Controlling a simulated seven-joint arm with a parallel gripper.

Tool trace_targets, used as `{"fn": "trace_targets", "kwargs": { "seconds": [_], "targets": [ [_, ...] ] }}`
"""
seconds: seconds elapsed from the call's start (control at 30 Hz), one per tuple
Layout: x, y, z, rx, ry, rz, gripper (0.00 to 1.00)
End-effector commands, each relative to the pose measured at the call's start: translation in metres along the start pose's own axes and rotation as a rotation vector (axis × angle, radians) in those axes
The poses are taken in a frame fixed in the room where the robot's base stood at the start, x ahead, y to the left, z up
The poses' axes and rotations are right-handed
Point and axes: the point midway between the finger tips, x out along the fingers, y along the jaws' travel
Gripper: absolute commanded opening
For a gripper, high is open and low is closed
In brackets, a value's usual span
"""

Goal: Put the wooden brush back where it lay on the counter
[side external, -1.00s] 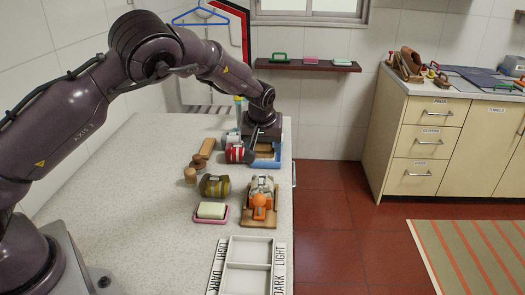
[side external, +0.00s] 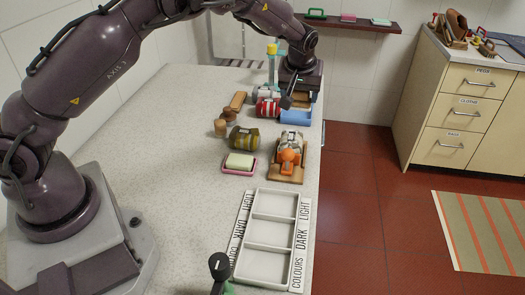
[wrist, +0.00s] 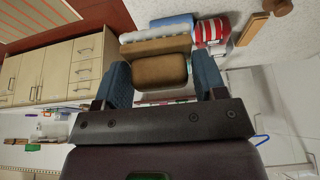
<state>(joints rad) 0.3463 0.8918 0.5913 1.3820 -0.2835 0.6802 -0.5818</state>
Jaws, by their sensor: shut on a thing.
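The wooden brush, a brown rounded block (wrist: 160,70), sits between the two blue-grey fingers of my gripper (wrist: 162,82) in the wrist view. The gripper is shut on it. In the side external view my gripper (side external: 291,98) is low over the far right end of the pale speckled counter (side external: 180,125), beside a red-and-white striped roll (side external: 267,107) and a blue thing (side external: 296,117). The brush is mostly hidden there behind the gripper. Whether it touches the counter I cannot tell.
A tan wooden bar (side external: 238,101) and brown round pieces (side external: 228,116) lie left of the striped roll.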

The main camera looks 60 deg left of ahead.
Motion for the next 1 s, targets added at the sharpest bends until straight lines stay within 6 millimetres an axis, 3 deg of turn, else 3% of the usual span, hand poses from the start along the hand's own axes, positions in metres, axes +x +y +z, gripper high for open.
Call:
{"fn": "trace_targets", "kwargs": {
  "seconds": [0.13, 0.27, 0.6, 0.8, 1.0],
  "targets": [
    [-0.012, -0.002, 0.031, 0.014, -0.004, 0.004, 0.35],
    [-0.013, -0.020, 0.067, 0.012, -0.005, 0.003, 0.35],
    [-0.010, -0.097, 0.160, -0.008, -0.003, -0.003, 0.35],
    [-0.009, -0.135, 0.187, -0.026, -0.001, -0.010, 0.35],
    [0.007, -0.144, 0.192, -0.021, 0.001, -0.013, 0.35]
  ]
}}
